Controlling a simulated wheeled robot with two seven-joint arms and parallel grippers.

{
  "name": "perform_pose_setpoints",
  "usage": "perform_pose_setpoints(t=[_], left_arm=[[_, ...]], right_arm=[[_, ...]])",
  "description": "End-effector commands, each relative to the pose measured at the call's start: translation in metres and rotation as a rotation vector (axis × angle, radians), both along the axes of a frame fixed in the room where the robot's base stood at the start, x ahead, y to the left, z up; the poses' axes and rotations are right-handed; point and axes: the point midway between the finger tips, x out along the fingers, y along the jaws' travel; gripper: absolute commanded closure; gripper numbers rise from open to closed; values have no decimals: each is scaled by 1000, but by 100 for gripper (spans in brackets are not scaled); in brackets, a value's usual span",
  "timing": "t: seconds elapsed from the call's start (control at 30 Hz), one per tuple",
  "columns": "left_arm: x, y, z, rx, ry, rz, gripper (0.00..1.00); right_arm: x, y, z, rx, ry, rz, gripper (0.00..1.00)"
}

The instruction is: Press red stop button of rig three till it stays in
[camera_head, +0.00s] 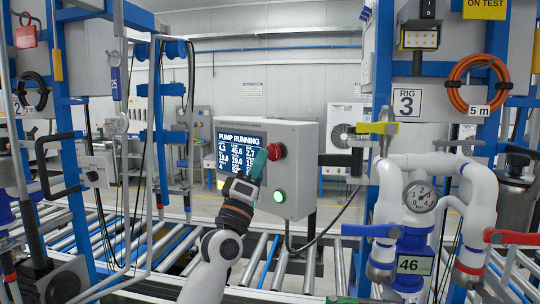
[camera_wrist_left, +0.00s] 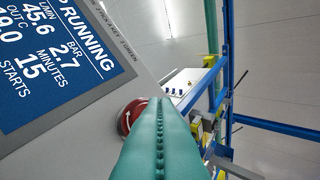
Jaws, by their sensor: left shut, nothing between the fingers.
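The grey control box (camera_head: 296,139) has a screen (camera_head: 240,152) reading PUMP RUNNING. Its red stop button (camera_head: 277,151) sits at the upper right of the front face. My left gripper (camera_head: 265,157) is shut and empty, its green fingers pointing at the red button. The tips are at or just in front of the button; I cannot tell whether they touch. In the left wrist view the shut green fingers (camera_wrist_left: 160,135) hide much of the red button (camera_wrist_left: 128,117). A RIG 3 sign (camera_head: 407,102) hangs to the right. My right gripper is not in view.
A lit green button (camera_head: 279,196) sits below the red one. White pipes with a gauge (camera_head: 420,198) and a blue valve handle (camera_head: 371,231) stand right of the box. A roller conveyor (camera_head: 262,262) runs below. A blue post (camera_head: 383,70) rises at right.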

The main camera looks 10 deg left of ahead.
Motion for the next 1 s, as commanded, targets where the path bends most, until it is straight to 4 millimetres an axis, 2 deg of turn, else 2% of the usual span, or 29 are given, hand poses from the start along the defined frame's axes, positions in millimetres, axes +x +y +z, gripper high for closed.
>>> perform_pose_setpoints(t=[1.0], left_arm=[[8,-5,0,0,0,-2,100]], right_arm=[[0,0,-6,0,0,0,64]])
